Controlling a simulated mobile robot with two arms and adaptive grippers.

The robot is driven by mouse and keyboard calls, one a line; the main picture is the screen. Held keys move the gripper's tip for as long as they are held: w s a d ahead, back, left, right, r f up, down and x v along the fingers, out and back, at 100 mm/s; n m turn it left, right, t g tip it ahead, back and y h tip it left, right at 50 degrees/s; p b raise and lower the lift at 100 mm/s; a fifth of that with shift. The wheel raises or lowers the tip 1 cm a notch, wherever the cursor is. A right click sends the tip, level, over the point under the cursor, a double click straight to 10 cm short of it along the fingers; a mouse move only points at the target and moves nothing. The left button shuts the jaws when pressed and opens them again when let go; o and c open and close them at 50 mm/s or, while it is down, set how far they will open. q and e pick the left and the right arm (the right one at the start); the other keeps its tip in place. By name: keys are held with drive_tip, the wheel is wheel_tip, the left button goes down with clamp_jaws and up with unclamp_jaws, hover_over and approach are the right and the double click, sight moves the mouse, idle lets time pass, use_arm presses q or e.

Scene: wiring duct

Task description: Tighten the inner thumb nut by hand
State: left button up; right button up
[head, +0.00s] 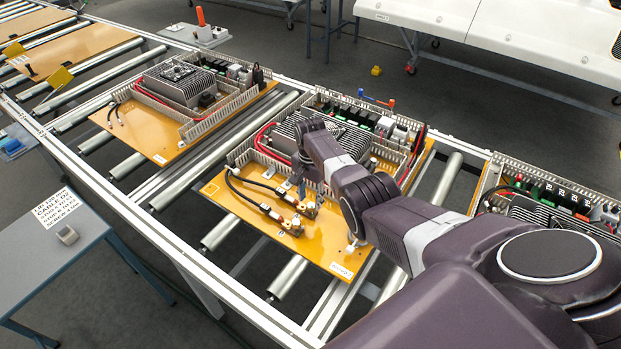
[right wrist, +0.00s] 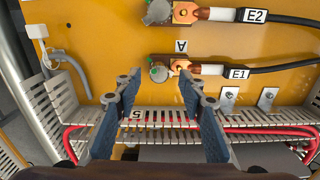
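In the right wrist view a small greenish-grey thumb nut (right wrist: 158,73) sits on a terminal at the copper lug of the cable marked E1 (right wrist: 238,73). A second nut (right wrist: 158,12) sits at the lug of the cable marked E2 (right wrist: 252,15), near the top edge. My right gripper (right wrist: 158,88) is open, with one blue-grey finger on each side just below the E1 nut; nothing is between them. In the head view my right gripper (head: 301,188) hangs over the orange panel (head: 330,245), close to the two cable terminals (head: 308,208). My left gripper is not in view.
A slotted grey wiring duct (right wrist: 170,116) with red wires runs beneath my fingers. A finned heat sink (head: 350,140) stands behind the terminals. Other panels lie on the roller conveyor (head: 185,185). A side table (head: 45,250) with a printed card stands at left.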

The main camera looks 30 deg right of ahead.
sight(310, 205)
wheel_tip(310, 205, up, 10)
idle(0.5)
idle(0.4)
